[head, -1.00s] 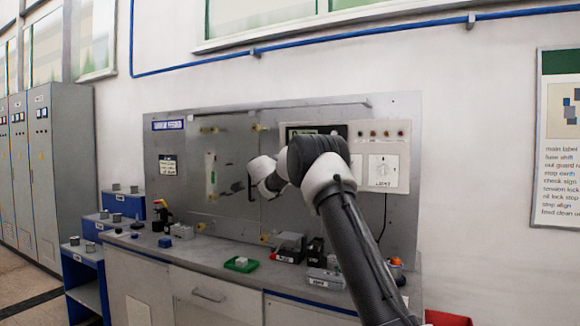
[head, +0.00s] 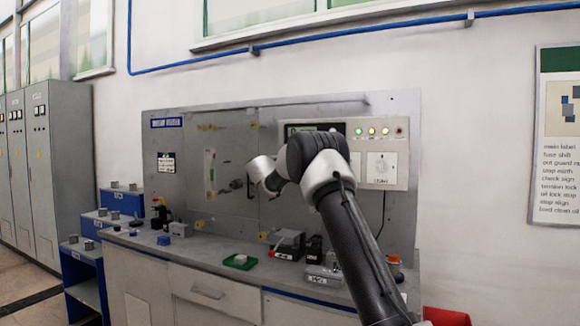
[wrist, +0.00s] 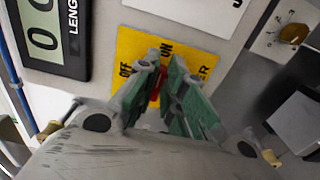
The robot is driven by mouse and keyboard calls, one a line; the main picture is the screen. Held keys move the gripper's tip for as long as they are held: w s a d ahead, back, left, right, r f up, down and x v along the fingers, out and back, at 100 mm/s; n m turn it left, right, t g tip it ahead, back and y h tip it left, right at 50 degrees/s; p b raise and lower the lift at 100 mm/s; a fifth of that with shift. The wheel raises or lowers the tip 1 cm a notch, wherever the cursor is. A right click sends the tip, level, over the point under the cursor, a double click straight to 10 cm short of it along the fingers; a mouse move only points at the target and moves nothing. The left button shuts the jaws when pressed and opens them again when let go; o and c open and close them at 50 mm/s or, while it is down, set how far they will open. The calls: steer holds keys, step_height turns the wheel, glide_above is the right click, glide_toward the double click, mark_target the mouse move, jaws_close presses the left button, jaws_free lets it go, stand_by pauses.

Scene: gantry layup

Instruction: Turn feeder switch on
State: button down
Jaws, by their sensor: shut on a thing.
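The feeder switch (wrist: 157,92) shows in the wrist view as a red lever on a yellow plate (wrist: 130,42) marked OFF and ON. My gripper (wrist: 160,75) is shut on the red lever, its green-grey fingers on either side. The lever's tip appears near the ON mark, but the fingers hide much of it. In the head view, my arm hides the switch and the gripper. The control panel (head: 396,172) beside the arm has a row of lamps (head: 372,131), several of them lit green or yellow.
A display marked LENGTH (wrist: 45,35) is beside the yellow plate, close to the gripper. A dial (head: 381,166) is on the panel. The bench (head: 205,255) below holds a green tray (head: 229,262) and small boxes. A clear guard with a dark handle (head: 250,187) is left of the arm.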

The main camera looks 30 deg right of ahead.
steer(key=shift+f, duration=0.15)
steer(key=c, duration=1.5)
jaws_free()
steer(key=v, duration=1.2)
